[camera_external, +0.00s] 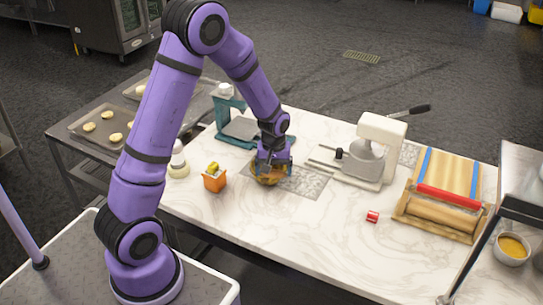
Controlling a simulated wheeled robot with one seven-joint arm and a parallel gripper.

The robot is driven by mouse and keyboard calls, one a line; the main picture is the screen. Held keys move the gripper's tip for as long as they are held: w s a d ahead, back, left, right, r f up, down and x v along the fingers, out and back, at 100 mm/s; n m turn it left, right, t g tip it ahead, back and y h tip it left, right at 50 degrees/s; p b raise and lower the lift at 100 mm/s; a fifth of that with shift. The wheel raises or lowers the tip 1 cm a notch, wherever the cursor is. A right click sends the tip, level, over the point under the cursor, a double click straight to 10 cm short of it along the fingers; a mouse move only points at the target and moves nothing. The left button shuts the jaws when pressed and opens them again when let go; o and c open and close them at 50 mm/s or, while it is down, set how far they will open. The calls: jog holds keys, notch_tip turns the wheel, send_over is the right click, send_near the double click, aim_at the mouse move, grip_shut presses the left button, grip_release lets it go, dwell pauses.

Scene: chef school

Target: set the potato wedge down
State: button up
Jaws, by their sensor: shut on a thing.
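My gripper (273,166) points down over the grey patterned mat (303,182) near the left-middle of the marble table. It is shut on the potato wedge, a golden-brown thing (267,179) that shows just under and between the fingers. The fingers hide much of it. I cannot tell whether it touches the surface below or hangs slightly above it.
A teal scale-like device (230,115) stands behind, and a white press (377,150) to the right. A small red object (372,216) lies further right. The table's front middle is clear.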

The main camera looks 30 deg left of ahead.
jog(key=w+a+n, duration=0.3)
jog(key=w+a, duration=0.2)
jog(key=a, duration=0.4)
jog(key=w+a+n, duration=0.4)
jog(key=w+a, duration=0.1)
jog(key=a, duration=0.3)
jog(key=n, duration=0.6)
send_over(202, 147)
jog(key=shift+s+f, duration=0.1)
jog(key=shift+f, duration=4.8)
jog(key=shift+f, duration=0.15)
jog(key=o, duration=0.6)
jog(key=shift+o, duration=0.2)
notch_tip(202, 147, up, 12)
jog(key=shift+r, duration=0.2)
